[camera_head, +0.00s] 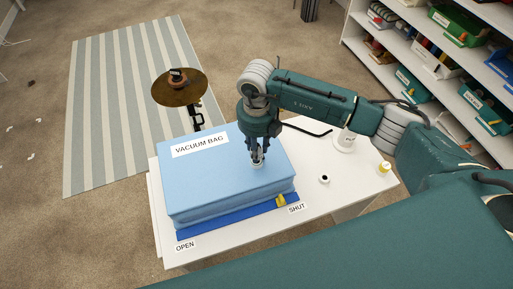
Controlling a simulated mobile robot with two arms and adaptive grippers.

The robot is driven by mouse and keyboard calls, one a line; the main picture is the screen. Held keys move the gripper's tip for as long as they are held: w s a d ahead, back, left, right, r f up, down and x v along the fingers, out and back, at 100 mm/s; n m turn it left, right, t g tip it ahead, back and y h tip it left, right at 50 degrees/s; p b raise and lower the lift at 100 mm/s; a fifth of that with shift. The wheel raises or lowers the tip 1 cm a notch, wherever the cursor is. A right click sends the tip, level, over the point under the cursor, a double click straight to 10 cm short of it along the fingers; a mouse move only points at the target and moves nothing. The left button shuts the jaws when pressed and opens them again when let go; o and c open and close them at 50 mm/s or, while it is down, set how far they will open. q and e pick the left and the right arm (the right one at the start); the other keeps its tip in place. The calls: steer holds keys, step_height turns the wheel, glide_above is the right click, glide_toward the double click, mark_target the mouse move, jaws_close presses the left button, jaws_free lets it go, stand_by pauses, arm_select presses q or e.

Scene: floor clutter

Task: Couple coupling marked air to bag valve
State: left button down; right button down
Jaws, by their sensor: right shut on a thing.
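A light blue bag (225,185) labelled VACUUM BAG lies on a white table (330,205). My right gripper (257,161) comes down over the right part of its top, shut on a small pale thing. That thing is at or just above the bag; contact and any marking are too small to tell. The bag valve cannot be made out apart from it. A yellow slider (281,201) sits on the blue front strip (225,218), near the SHUT label (297,208); the OPEN label (185,246) is at the other end. My left gripper is out of view.
Right of the bag stand a white round-based object (345,143), a small white piece with a dark top (324,179) and a yellow-topped piece (384,168). A round brown-topped stand (180,88) is behind. Shelves with bins (440,60) stand at upper right.

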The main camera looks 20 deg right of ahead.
steer(key=shift+f+b, duration=1.45)
steer(key=shift+f, duration=0.1)
steer(key=c, duration=1.2)
jaws_free()
steer(key=shift+r, duration=0.1)
step_height(320, 180, up, 12)
steer(key=shift+f, duration=0.1)
